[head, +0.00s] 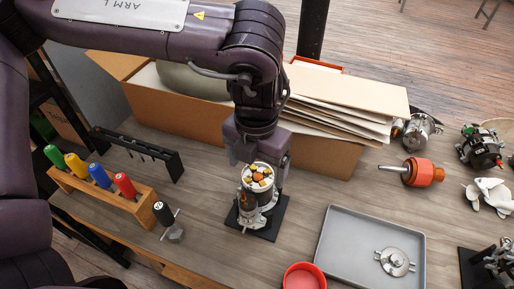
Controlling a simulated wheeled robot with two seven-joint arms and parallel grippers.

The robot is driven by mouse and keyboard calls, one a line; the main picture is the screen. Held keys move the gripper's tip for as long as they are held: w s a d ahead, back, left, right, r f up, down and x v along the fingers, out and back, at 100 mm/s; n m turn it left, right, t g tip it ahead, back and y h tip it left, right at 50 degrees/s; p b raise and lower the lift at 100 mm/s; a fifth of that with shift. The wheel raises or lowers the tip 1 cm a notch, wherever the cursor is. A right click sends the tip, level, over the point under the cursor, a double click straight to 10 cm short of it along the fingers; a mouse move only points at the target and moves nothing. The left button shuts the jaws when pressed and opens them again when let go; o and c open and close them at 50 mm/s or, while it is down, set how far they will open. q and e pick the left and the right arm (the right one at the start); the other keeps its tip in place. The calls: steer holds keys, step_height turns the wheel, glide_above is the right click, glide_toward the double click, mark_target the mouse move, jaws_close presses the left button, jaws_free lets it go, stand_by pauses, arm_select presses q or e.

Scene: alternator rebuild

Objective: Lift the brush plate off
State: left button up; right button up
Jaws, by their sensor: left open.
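An alternator (253,207) stands upright on a black base plate (275,218) in the middle of the bench. Its open top shows a round face with yellow, copper and white parts, which looks like the brush plate (259,178). My left gripper (261,170) points down over the alternator, open, with its fingers on either side of the top. I cannot tell whether the fingers touch it. My right gripper is not in view.
A grey tray (345,252) at front right holds a silver eared disc (394,262). A red bowl (304,277) sits beside it. A wooden rack (103,191) of coloured-handled tools and a black-handled tool (164,214) stand left. A cardboard box (330,152) is behind. An orange rotor (418,172) lies right.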

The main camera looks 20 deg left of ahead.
arm_select(q)
steer(key=shift+f, duration=0.95)
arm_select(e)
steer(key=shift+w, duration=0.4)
arm_select(q)
steer(key=shift+c, duration=0.4)
steer(key=c, duration=1)
steer(key=shift+r, duration=0.25)
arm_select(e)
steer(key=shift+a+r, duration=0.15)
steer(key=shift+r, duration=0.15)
arm_select(q)
steer(key=shift+r+p, duration=0.1)
steer(key=shift+p, duration=0.25)
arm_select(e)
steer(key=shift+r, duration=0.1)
arm_select(q)
steer(key=shift+r+p, duration=0.5)
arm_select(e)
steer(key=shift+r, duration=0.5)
